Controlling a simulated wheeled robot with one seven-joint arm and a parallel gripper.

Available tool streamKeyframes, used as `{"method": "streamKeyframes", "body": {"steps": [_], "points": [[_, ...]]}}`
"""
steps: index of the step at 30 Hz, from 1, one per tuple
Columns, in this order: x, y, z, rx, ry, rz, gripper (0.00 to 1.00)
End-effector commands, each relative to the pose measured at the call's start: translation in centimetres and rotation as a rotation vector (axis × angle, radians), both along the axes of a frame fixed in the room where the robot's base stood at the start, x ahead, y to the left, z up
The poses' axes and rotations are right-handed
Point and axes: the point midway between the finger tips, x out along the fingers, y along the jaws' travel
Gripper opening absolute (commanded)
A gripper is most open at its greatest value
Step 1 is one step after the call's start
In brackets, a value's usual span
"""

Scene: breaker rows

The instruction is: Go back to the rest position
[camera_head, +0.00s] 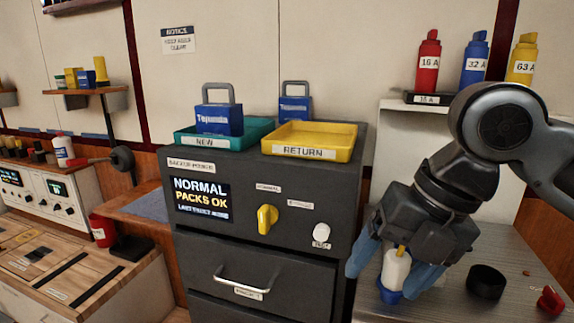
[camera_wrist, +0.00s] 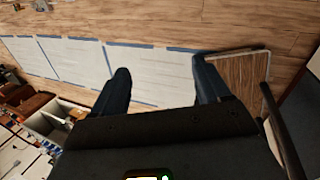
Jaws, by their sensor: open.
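My gripper (camera_head: 384,284) hangs at the right of the head view with its blue fingers spread and pointing down, over the grey counter. A white bottle (camera_head: 397,268) with a yellow tip and blue base shows between the fingers there. In the wrist view my gripper (camera_wrist: 160,78) is open, and nothing shows between its two dark fingers. Whether the bottle stands behind the fingers or between them cannot be told from the head view.
The dark cabinet (camera_head: 262,275) stands left of my gripper, bearing a yellow RETURN tray (camera_head: 310,152) and a teal NEW tray (camera_head: 207,143). A black round piece (camera_head: 487,281) and a red piece (camera_head: 550,302) lie on the counter (camera_head: 455,302). Red, blue and yellow bottles stand above.

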Motion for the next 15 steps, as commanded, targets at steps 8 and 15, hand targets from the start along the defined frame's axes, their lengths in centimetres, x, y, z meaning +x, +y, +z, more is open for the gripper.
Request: {"method": "streamKeyframes", "body": {"steps": [8, 15], "points": [[0.4, 8.2, 0.8, 0.399, -0.011, -0.18, 0.76], [0.8, 13.5, 2.7, 0.812, 0.062, -0.432, 0.76]]}}
